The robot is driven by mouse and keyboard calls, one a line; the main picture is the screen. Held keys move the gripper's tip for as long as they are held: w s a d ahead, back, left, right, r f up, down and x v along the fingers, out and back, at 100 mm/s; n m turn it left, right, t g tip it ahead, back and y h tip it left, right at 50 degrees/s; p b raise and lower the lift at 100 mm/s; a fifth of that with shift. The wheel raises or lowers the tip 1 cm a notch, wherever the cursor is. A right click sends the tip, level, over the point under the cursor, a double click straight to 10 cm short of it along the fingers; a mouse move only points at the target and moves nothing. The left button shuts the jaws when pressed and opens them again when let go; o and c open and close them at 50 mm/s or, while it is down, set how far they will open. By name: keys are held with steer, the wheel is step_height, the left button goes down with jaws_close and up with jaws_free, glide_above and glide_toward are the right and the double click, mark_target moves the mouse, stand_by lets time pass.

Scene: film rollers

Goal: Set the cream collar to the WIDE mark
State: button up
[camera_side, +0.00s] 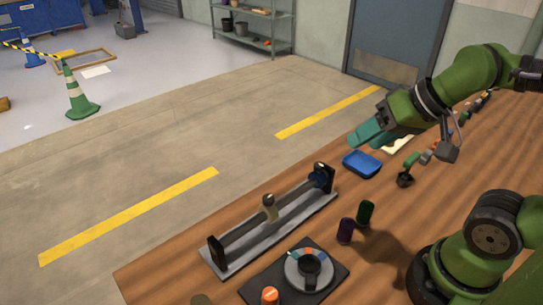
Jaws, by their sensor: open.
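The cream collar (269,206) sits around the dark rod of a roller stand (222,270), near the middle of the rod. The stand has a long grey base and a black post at each end. No WIDE mark can be read at this size. My gripper (368,134) has teal fingers and is open, held in the air above the table, up and to the right of the stand. It is well apart from the collar, and nothing shows between its fingers.
A black plate with a grey dial (291,272) and an orange knob (270,295) lies in front of the stand. A blue tray (362,164) and a dark cup (405,180) are farther back.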

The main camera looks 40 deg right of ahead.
steer(key=shift+o, duration=2.1)
steer(key=shift+w+a+f+g, duration=0.1)
steer(key=shift+w+f+g, duration=0.05)
steer(key=shift+f+g, duration=0.2)
steer(key=m+g+y, duration=0.3)
steer(key=m+g, duration=0.1)
steer(key=m, duration=1)
glide_toward(273, 206)
steer(key=x, duration=1)
steer(key=shift+w+f, duration=0.2)
steer(key=shift+f, duration=0.05)
